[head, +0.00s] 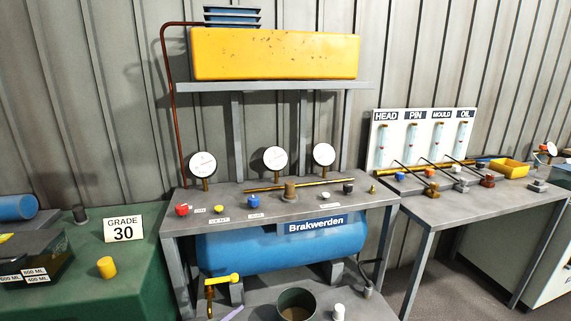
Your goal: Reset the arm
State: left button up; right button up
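Neither of my grippers shows in the head view, and I see no part of my arms there. The task names no object. In front of me stands a grey metal bench (235,207) with three round white gauges standing on it; the middle gauge (275,158) is beside a brass pipe (310,184). A red knob (182,210), a yellow knob (218,208) and a blue knob (253,202) sit along its front. A blue tank (280,250) marked Brakwerden lies under the top.
A yellow tank (275,53) rests on a raised shelf (270,87). Left is a green table (140,270) with a GRADE 30 sign (123,229). Right is another bench (440,208) with a labelled board (400,120). A yellow-handled valve (221,279) and a dark bucket (296,303) are low in front.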

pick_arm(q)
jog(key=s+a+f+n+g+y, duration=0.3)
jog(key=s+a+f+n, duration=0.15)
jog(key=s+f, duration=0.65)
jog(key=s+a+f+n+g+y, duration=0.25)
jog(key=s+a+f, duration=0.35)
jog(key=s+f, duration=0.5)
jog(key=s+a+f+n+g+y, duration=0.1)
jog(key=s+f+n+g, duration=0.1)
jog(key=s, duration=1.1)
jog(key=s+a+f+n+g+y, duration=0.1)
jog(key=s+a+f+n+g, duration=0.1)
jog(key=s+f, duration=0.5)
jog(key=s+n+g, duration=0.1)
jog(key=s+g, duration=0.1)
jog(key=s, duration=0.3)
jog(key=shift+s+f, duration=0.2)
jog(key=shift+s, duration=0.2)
